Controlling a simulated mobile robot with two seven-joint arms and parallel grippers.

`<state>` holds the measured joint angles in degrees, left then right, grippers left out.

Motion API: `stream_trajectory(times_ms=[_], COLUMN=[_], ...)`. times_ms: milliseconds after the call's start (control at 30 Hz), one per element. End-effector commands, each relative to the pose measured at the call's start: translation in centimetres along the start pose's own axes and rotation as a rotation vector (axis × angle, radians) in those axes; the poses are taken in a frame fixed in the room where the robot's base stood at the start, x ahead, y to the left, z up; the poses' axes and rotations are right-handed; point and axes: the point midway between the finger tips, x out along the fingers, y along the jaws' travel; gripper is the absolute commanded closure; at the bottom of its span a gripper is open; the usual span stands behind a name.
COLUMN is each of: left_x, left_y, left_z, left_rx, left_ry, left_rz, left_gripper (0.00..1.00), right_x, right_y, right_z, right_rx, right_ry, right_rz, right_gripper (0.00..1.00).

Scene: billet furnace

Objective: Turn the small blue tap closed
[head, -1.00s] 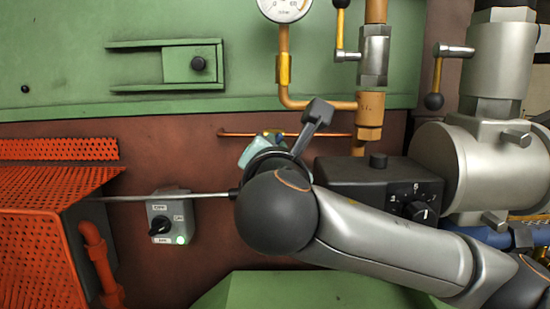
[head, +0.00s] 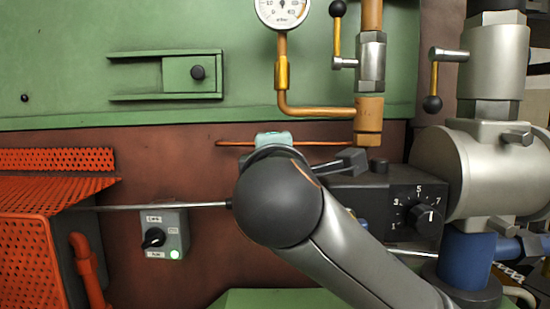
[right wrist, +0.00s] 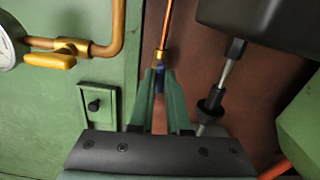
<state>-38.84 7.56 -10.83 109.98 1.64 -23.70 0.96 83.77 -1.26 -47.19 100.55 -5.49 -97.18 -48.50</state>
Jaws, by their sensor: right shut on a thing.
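The small blue tap (right wrist: 158,67) shows in the right wrist view as a small blue piece below a brass fitting, at the end of a thin copper pipe. My right gripper (right wrist: 158,76) has its two green fingers converging on it, shut on the tap, which is partly hidden between the fingertips. In the head view my right arm comes in from the right, and its round dark wrist covers the tap and the fingers. My left gripper is not in view.
A black box with a numbered dial (head: 424,217) stands right of my wrist. A grey switch box (head: 165,232) with a lit green lamp and an orange perforated guard (head: 30,250) are at left. A gauge (head: 283,10) and yellow-handled valve (head: 371,60) are above.

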Motion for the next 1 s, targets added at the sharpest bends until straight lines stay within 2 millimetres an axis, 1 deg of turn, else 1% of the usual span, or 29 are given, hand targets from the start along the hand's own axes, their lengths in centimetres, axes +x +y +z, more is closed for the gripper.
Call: stream_trajectory(times_ms=[300,767,800,1000], left_x=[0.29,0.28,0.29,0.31], left_y=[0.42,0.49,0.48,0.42], left_z=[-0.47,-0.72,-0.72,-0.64], left_rx=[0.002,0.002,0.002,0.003], left_ry=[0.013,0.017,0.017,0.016], left_rz=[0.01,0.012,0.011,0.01], left_gripper=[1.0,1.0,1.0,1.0], right_x=[0.0,0.0,0.0,0.0], right_y=[-0.13,-0.1,-0.1,-0.09], right_z=[-0.03,-0.01,-0.02,-0.02], right_rx=[0.09,0.101,0.101,0.1], right_ry=[0.0,0.0,0.0,0.0], right_rz=[-0.002,-0.002,-0.002,-0.001], right_gripper=[1.0,1.0,0.82,0.59])
